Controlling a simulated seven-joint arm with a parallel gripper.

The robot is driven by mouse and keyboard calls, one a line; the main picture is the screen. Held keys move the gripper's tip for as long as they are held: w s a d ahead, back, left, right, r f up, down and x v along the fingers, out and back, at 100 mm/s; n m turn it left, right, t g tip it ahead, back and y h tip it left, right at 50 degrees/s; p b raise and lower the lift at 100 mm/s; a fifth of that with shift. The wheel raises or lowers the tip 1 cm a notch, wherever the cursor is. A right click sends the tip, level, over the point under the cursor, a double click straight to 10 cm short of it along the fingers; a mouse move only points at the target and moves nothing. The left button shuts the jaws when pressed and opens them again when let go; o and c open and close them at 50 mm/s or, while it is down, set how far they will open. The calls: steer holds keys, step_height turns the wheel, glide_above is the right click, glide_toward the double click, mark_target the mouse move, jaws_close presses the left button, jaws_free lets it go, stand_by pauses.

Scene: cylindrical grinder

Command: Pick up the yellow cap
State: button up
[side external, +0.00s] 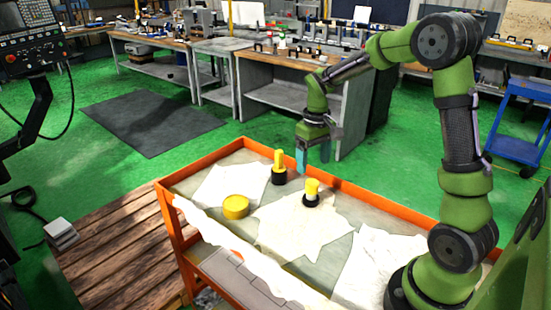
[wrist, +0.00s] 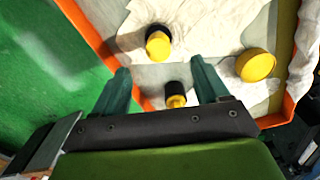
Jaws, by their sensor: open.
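In the wrist view the yellow cap (wrist: 256,65) is at the right, outside the span of my fingers. My gripper (side external: 313,158) is open and empty, above the cart's back rim, to the right of and higher than the cap. Its two teal fingers point down, and they also frame the lower middle of the wrist view (wrist: 160,68).
A tall yellow piece with a black base (side external: 279,164) and a shorter one (side external: 312,188) stand near the cap. White cloths (side external: 283,231) cover parts of the cart. An orange rim (side external: 205,160) edges it. Workbenches stand behind.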

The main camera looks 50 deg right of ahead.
mark_target(312, 181)
steer(key=shift+w+d+f, duration=0.1)
steer(key=shift+d+f, duration=0.05)
steer(key=shift+f, duration=3.3)
steer(key=c, duration=1.1)
